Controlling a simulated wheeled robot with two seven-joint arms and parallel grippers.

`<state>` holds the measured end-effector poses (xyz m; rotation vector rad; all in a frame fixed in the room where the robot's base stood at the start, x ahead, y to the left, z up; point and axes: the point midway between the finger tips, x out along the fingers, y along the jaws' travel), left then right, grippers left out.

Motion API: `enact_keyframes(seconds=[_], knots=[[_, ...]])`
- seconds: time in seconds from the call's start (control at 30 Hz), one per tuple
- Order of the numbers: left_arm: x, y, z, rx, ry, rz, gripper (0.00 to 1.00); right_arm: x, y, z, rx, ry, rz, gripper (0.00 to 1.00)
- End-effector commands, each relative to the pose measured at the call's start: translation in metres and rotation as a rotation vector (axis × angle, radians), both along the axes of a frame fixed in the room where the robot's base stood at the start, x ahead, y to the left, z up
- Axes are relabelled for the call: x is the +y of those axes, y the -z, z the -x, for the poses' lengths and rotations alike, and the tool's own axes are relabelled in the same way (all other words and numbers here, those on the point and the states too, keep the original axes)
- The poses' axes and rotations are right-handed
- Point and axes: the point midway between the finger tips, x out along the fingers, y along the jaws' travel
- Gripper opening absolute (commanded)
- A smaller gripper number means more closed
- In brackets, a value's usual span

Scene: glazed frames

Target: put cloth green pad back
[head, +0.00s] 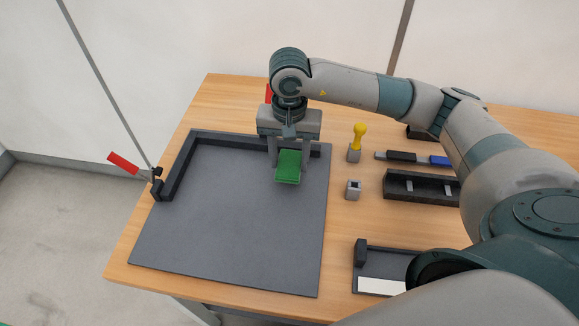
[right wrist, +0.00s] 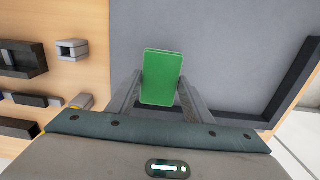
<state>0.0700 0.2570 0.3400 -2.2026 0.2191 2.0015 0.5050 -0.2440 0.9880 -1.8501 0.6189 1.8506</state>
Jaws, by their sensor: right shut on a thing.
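The green cloth pad (head: 288,167) is between the fingers of my right gripper (head: 290,160), over the far right part of the grey board. It also shows in the right wrist view (right wrist: 161,77), upright between the two fingers (right wrist: 158,92). My right gripper is shut on it. I cannot tell whether the pad touches the board. My left gripper is not in view.
The grey board (head: 230,230) has a dark raised L-shaped edge (head: 176,165) and is otherwise bare. Right of it stand a yellow-topped tool (head: 359,137) in a block, a small grey holder (head: 353,189), a dark tray (head: 420,196) and a dark stand (head: 360,252). A red-handled lever (head: 123,162) is at left.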

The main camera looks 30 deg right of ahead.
Motion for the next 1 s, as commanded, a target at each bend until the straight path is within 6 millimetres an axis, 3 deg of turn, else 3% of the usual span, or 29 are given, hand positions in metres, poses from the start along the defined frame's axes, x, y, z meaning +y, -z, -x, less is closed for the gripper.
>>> enact_keyframes(seconds=[0.17,0.5,1.0], knots=[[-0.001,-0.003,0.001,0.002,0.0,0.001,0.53,0.0,0.002,0.001,0.002,0.001,0.0,0.25],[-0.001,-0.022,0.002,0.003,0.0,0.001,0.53,0.0,0.036,0.001,0.003,0.001,0.0,0.25],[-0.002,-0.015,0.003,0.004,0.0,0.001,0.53,0.0,0.044,0.0,-0.001,0.0,0.001,0.25]])
